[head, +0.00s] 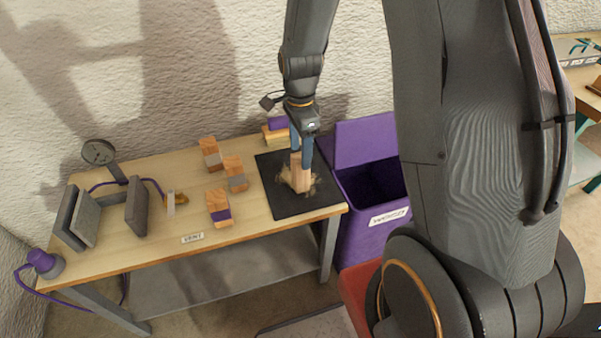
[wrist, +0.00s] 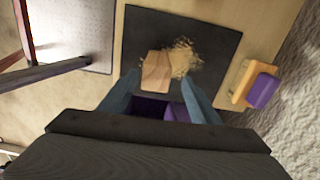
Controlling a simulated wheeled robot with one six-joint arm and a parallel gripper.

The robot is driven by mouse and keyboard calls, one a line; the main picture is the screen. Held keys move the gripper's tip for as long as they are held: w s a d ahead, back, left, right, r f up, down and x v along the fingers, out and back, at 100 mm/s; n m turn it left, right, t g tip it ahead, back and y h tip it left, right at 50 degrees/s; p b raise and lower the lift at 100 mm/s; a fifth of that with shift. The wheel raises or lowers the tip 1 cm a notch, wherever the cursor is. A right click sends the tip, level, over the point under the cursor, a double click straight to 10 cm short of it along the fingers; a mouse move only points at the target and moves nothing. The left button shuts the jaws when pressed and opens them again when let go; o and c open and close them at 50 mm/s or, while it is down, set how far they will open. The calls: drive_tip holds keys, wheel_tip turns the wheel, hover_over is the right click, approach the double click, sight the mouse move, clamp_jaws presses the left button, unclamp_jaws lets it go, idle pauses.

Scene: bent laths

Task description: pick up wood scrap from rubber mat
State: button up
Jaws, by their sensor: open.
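The wood scrap (head: 299,178) is a pale brown block on the black rubber mat (head: 277,198) at the right end of the workbench. In the wrist view the scrap (wrist: 156,70) lies on the mat (wrist: 145,20) beside a pile of shavings (wrist: 183,60). My gripper (head: 302,165) points down over the mat with blue fingers. In the wrist view my gripper (wrist: 160,77) is open, its fingertips on either side of the scrap with gaps visible. In the head view the fingers hide part of the scrap. I cannot tell the exact height of the fingertips.
A purple bin (head: 372,228) with its lid raised stands right of the workbench (head: 150,245). Several bent-looking wood blocks (head: 218,207) stand left of the mat. A purple-topped wood piece (head: 276,130) is behind it. Grey clamp plates (head: 84,217) and a gauge (head: 98,152) are at the far left.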

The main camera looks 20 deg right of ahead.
sight(300, 171)
drive_tip(key=shift+s+f+p, duration=0.15)
drive_tip(key=shift+f+p, duration=0.15)
drive_tip(key=shift+f, duration=1.65)
drive_tip(key=shift+s+f+p, duration=0.15)
drive_tip(key=shift+f+p, duration=0.1)
drive_tip(key=shift+f, duration=1.65)
drive_tip(key=shift+c, duration=0.4)
drive_tip(key=c, duration=1.1)
